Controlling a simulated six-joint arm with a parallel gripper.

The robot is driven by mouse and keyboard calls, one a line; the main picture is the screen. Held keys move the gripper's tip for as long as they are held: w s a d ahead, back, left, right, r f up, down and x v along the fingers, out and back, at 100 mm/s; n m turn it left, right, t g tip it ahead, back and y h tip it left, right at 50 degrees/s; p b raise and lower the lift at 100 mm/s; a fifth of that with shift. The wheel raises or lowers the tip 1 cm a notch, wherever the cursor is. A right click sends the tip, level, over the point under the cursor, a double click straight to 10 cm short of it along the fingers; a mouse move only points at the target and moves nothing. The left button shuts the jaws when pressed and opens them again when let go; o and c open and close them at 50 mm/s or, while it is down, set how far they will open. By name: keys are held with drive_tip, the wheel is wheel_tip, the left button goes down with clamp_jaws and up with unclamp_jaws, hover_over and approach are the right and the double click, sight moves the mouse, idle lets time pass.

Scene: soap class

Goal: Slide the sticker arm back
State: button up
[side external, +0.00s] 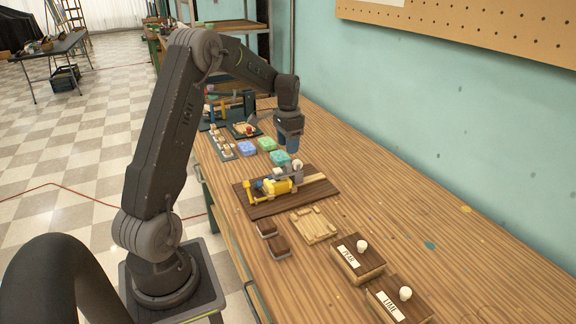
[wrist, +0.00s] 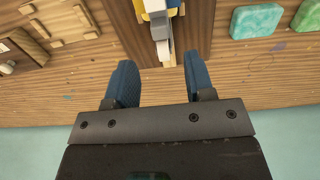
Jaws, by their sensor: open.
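The sticker device, with yellow, grey and white parts (side external: 277,187), stands on a dark wooden board (side external: 262,208) in the middle of the bench. Which part is its sliding arm is not clear. My gripper (side external: 288,148) points down above the far side of the board, its blue fingers apart. In the wrist view my gripper (wrist: 158,60) is open and empty. The device's grey and white end (wrist: 162,35) lies just ahead of the fingertips, about centred between them. I cannot tell whether anything touches.
Green, blue and teal soap blocks (side external: 280,158) lie behind the board. More fixtures stand at the far end. The bench's right side is clear.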

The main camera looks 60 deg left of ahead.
sight(288, 164)
wheel_tip(288, 164, down, 8)
drive_tip(key=shift+r, duration=0.1)
idle(0.4)
clamp_jaws()
idle(0.3)
